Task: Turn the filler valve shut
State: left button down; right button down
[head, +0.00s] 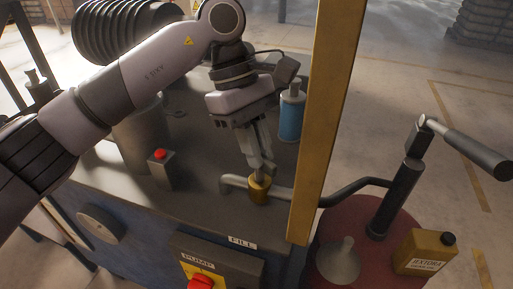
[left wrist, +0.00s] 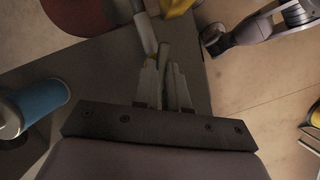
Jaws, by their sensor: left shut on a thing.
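The brass filler valve (head: 259,190) sits on a grey pipe at the front edge of the grey machine top, above the FILL label (head: 242,242). My left gripper (head: 263,170) comes down from above, with its fingers shut on the valve's small handle at the top of the brass body. The fingers largely hide the handle, so its angle cannot be read. In the left wrist view the fingertips (left wrist: 164,52) are close together beside the pale pipe (left wrist: 145,34).
A yellow post (head: 330,120) stands close right of the valve. A blue bottle (head: 291,115) and a red button box (head: 160,168) are on the machine top. Right are a red drum (head: 385,262) with a crank pump (head: 397,197), a funnel (head: 339,262) and a yellow can (head: 424,252).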

pick_arm(q)
jog(key=m+y, duration=0.1)
jog(key=m, duration=0.2)
jog(key=m+g+y, duration=0.1)
jog(key=m, duration=0.2)
jog(key=shift+d+f+m+y+p, duration=0.2)
jog(key=shift+m+y+p, duration=0.1)
jog(key=shift+p, duration=0.1)
jog(key=m+y, duration=0.1)
jog(key=m, duration=0.1)
jog(key=shift+d+m+p, duration=0.1)
jog(key=shift+m+p, duration=0.2)
jog(key=shift+p, duration=0.1)
jog(key=shift+m+y+p, duration=0.5)
jog(key=shift+m+p, duration=0.05)
jog(key=shift+m, duration=1.05)
pick_arm(e)
jog(key=shift+s+d+r, duration=0.1)
jog(key=shift+d+r, duration=0.05)
jog(key=shift+r, duration=0.3)
jog(key=shift+s+d+r, duration=0.1)
jog(key=shift+d+r, duration=0.05)
jog(key=shift+r, duration=0.3)
pick_arm(q)
jog(key=shift+d, duration=0.1)
pick_arm(e)
jog(key=shift+f, duration=0.15)
